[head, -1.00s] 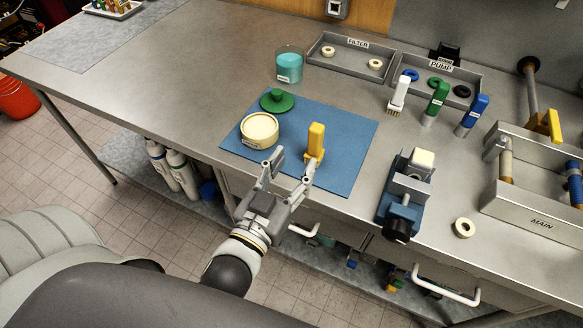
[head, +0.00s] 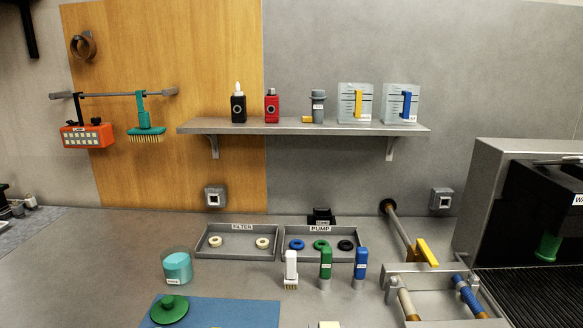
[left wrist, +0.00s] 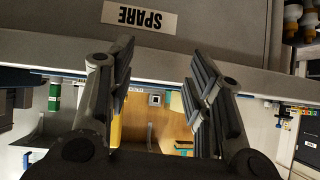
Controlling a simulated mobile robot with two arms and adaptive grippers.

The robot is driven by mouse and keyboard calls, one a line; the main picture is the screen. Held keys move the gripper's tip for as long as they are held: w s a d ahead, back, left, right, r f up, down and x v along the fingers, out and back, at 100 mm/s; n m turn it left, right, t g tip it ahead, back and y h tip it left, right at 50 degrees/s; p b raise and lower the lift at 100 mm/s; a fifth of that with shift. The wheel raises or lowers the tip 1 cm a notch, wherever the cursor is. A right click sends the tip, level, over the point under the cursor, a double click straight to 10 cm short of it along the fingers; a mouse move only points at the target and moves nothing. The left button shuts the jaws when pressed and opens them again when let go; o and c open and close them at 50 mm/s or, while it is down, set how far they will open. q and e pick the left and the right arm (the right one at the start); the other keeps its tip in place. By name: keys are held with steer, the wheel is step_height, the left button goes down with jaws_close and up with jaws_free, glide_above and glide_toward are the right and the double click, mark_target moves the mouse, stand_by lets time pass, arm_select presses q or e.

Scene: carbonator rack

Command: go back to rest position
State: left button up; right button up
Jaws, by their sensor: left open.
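My left gripper (left wrist: 163,85) shows only in the left wrist view. Its two fingers are spread apart with nothing between them, so it is open and empty. A grey panel with an upside-down SPARE label (left wrist: 139,17) lies close beyond the fingertips in that view. Neither gripper shows in the head view, and my right gripper is in no frame. The blue mat (head: 235,314) shows at the bottom of the head view with a green knobbed disc (head: 169,309) on it.
A wall shelf (head: 300,127) carries bottles. Bare counter lies left.

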arm_select(q)
steer(key=s+f+m+g+h, duration=0.1)
steer(key=s+f+m+g, duration=0.1)
steer(key=s+f+g, duration=0.65)
steer(key=s+f, duration=0.2)
steer(key=f, duration=1.1)
steer(key=s+f, duration=0.2)
steer(key=f, duration=1.2)
steer(key=s+a+f, duration=0.1)
steer(key=s+f, duration=0.6)
steer(key=s, duration=0.1)
steer(key=s+a+f+g, duration=0.1)
steer(key=s+a+f, duration=0.1)
steer(key=s+f, duration=0.4)
steer(key=shift+s+a+f+m, duration=0.25)
steer(key=shift+s+f+m, duration=0.1)
steer(key=shift+s, duration=0.55)
